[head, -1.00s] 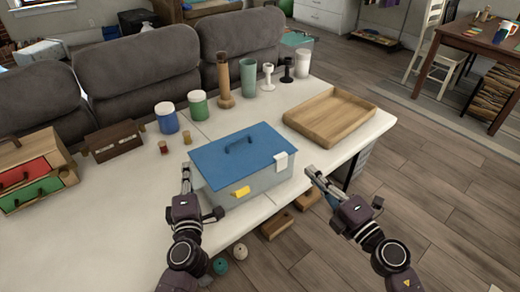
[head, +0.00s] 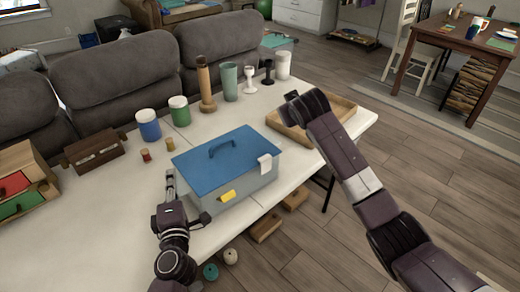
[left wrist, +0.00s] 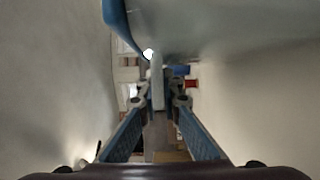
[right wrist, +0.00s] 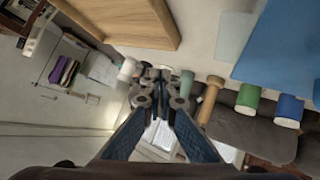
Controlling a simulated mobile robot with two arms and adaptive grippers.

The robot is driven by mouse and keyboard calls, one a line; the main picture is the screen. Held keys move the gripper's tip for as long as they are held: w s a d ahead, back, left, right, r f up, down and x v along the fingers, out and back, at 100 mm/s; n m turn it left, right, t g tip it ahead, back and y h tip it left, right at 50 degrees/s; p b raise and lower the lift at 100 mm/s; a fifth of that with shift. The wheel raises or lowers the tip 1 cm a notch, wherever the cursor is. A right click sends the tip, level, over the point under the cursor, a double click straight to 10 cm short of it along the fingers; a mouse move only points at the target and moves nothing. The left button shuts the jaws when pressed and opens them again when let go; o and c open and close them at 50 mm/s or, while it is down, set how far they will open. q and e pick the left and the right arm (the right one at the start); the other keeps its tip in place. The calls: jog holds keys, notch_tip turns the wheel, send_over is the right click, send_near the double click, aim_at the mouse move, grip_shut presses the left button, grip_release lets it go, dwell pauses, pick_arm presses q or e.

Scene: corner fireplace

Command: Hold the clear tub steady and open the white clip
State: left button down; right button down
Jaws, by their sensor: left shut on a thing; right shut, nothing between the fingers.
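The clear tub (head: 240,195) looks grey and translucent and stands on the pale table near its front edge. Its blue lid (head: 215,165) with a handle is on. The white clip (head: 265,165) is at the lid's right end; a yellow clip (head: 228,196) is on the front. My left gripper (head: 170,178) is at the tub's left side; in the left wrist view its fingers (left wrist: 158,95) are shut on a pale upright part there.
A wooden tray (head: 281,125) lies right of the tub, partly behind my right arm. Blue (head: 148,125) and green (head: 179,111) jars, a wooden bottle (head: 206,85) and several cups and stands line the back. Small red and amber jars and drawers are at left.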

aim_at(258, 156)
jog(key=s+a+g, duration=0.1)
jog(key=s+a, duration=0.1)
jog(key=s+a+r+g+y, duration=0.1)
jog(key=a+g, duration=0.1)
jog(key=s+a+r+n+g, duration=0.1)
jog(key=s+a+g, duration=0.1)
jog(key=shift+s+a+r, duration=0.1)
jog(key=shift+s+a, duration=0.25)
jog(key=shift+a, duration=0.05)
pick_arm(q)
jog(key=shift+f, duration=0.1)
pick_arm(e)
jog(key=s+a+r+n+g, duration=0.1)
jog(key=s+a+r+g, duration=0.1)
jog(key=s, duration=0.4)
jog(key=shift+s+a+r+g+y, duration=0.15)
jog(key=shift+a+r+g+y, duration=0.2)
jog(key=shift+g, duration=0.25)
jog(key=x, duration=0.9)
jog(key=shift+a+f, duration=0.1)
jog(key=shift+f, duration=0.4)
jog(key=shift+s+d, duration=1.2)
jog(key=shift+s, duration=0.2)
